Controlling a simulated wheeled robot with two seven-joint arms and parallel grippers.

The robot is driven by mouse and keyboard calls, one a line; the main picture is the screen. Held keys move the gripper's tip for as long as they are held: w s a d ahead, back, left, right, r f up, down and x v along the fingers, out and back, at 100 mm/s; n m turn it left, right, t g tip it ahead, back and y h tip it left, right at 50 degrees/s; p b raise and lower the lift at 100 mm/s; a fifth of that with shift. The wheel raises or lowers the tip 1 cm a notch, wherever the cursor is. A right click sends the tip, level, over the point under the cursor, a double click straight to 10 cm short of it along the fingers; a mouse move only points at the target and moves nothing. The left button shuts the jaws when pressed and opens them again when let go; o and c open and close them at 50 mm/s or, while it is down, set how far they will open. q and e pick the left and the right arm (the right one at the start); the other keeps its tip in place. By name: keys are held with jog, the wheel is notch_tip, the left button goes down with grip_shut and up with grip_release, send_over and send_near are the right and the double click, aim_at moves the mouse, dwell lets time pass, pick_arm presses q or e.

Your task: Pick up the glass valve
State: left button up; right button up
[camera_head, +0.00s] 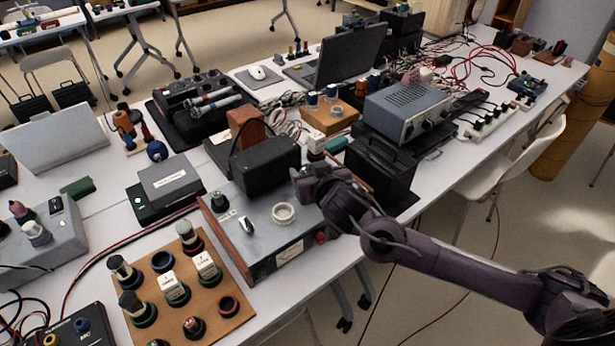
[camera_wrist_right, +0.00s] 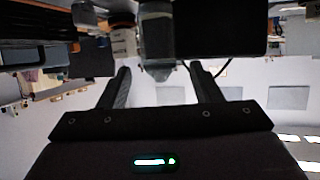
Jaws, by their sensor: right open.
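In the right wrist view, which is upside down, a grey, translucent, rounded piece (camera_wrist_right: 157,38) that looks like the glass valve stands in front of my right gripper (camera_wrist_right: 160,72). Its narrow tip lies in line with the gap between the two spread fingers; I cannot tell how deep it is between them. In the head view my right gripper (camera_head: 300,184) is open just right of a black box, above the back edge of a grey panel. The valve is not clear there and seems hidden by the gripper. My left gripper is not in view.
A grey instrument (camera_head: 405,108) stands to the right.

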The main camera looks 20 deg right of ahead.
jog(key=shift+x, duration=1.2)
jog(key=c, duration=1.1)
jog(key=shift+r, duration=0.1)
notch_tip(320, 180, up, 20)
jog(key=p, duration=0.3)
jog(key=shift+p, duration=0.35)
